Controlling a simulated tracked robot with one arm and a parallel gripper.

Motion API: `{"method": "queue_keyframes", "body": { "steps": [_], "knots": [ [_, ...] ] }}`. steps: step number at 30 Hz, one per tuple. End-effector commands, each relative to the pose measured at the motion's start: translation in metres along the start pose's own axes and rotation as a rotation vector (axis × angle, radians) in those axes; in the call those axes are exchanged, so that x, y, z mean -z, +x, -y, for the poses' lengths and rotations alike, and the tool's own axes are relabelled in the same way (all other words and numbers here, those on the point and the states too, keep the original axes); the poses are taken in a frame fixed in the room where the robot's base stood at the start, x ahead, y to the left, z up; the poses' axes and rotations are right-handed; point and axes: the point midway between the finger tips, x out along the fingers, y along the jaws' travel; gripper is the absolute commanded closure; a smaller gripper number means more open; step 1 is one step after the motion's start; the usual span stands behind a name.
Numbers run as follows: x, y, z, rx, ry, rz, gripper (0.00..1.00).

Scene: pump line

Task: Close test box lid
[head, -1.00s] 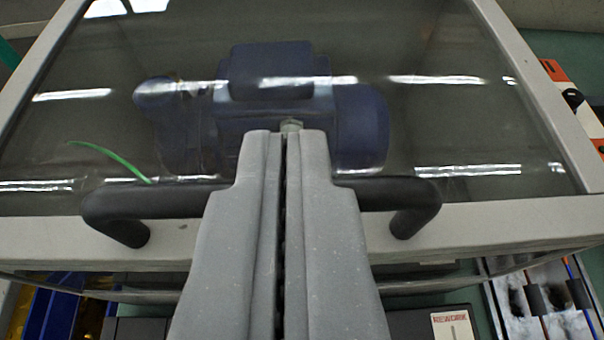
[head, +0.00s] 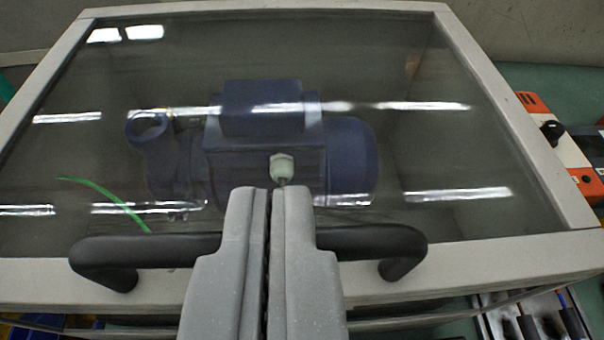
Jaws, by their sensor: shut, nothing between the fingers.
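The test box lid (head: 480,262) is a pale grey frame around a clear pane, with a black bar handle (head: 375,243) along its near edge. The lid lies over the box and looks down or nearly so; a dark gap shows under its near edge at the right. Through the pane I see a blue pump (head: 255,150) with a motor and a pale fitting, and a green wire (head: 105,192). My gripper (head: 266,190) is shut and empty. Its fingers overlap the middle of the handle in the picture; I cannot tell whether they touch it.
An orange and white device (head: 560,140) stands on the green bench right of the box. A tray with dark cylindrical parts (head: 535,318) lies at the lower right. Bright light reflections cross the pane.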

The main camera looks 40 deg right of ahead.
Motion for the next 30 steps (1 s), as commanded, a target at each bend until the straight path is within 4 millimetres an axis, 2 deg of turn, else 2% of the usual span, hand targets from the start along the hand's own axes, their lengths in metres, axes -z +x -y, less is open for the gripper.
{"method": "queue_keyframes", "body": {
  "steps": [1, 9, 17, 30],
  "knots": [
    [-0.021, 0.005, -0.003, -0.021, 0.003, 0.056, 1.0],
    [0.02, -0.018, -0.012, -0.014, 0.014, 0.015, 1.0],
    [0.009, -0.035, -0.013, -0.009, 0.017, -0.002, 1.0],
    [-0.035, -0.072, -0.011, -0.005, 0.019, -0.01, 1.0]
  ]
}}
